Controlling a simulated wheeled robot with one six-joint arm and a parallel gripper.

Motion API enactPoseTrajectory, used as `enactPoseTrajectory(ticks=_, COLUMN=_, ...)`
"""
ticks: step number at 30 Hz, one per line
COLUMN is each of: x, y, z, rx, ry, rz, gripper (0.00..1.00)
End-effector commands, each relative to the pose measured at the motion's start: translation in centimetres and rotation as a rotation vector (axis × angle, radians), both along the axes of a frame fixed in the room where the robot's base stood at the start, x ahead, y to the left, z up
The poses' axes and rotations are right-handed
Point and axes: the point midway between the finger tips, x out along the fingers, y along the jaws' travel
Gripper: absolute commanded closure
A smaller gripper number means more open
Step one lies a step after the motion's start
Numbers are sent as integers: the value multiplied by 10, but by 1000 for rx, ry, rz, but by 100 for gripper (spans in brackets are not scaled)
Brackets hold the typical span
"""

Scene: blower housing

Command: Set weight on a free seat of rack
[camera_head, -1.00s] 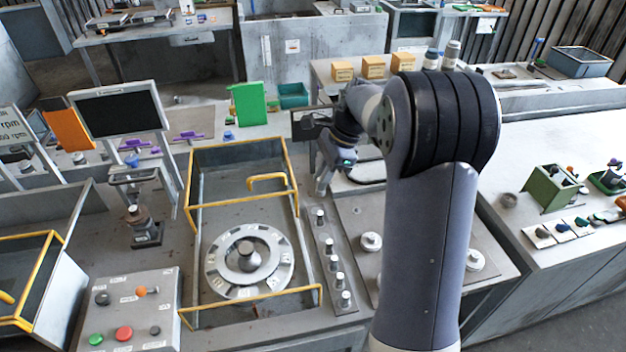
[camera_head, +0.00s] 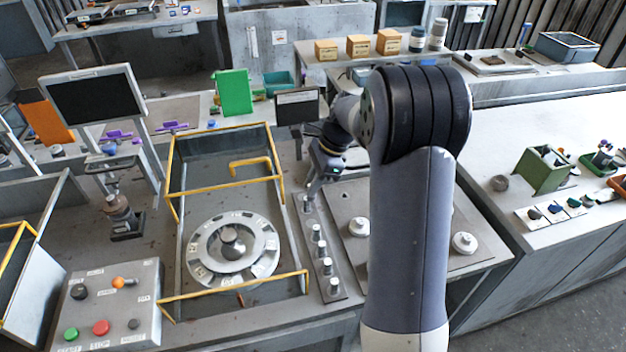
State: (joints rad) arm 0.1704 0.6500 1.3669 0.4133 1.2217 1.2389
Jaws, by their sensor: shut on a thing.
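The rack (camera_head: 342,294) is a narrow grey strip right of the yellow-railed frame. Several small metal weights stand upright along it. A wider bare stretch of rack lies between the farthest standing weight (camera_head: 308,203) and the following weight (camera_head: 316,232). My gripper (camera_head: 311,188) is over the far end of the rack, pointing down, just above or beside that farthest weight. It is shut on a weight, which is too small and too shadowed by the fingers to make out. I cannot tell whether the held weight touches the rack.
The yellow-railed frame (camera_head: 225,186) with a round dial (camera_head: 233,250) stands left of the rack. A plate with white knobs (camera_head: 359,227) lies to the right, partly behind my arm. A button box (camera_head: 110,305) is at front left. A dark panel (camera_head: 298,105) stands behind the gripper.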

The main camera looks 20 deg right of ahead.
Motion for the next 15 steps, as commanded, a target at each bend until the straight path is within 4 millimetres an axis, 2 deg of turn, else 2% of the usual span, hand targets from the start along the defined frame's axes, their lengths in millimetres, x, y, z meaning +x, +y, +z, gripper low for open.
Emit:
enactPoseTrajectory(ticks=1, x=0, y=0, z=-13, rx=0, ry=0, rz=0, gripper=100)
enactPoseTrajectory(ticks=15, x=0, y=0, z=-65, rx=0, ry=1, rz=0, gripper=100)
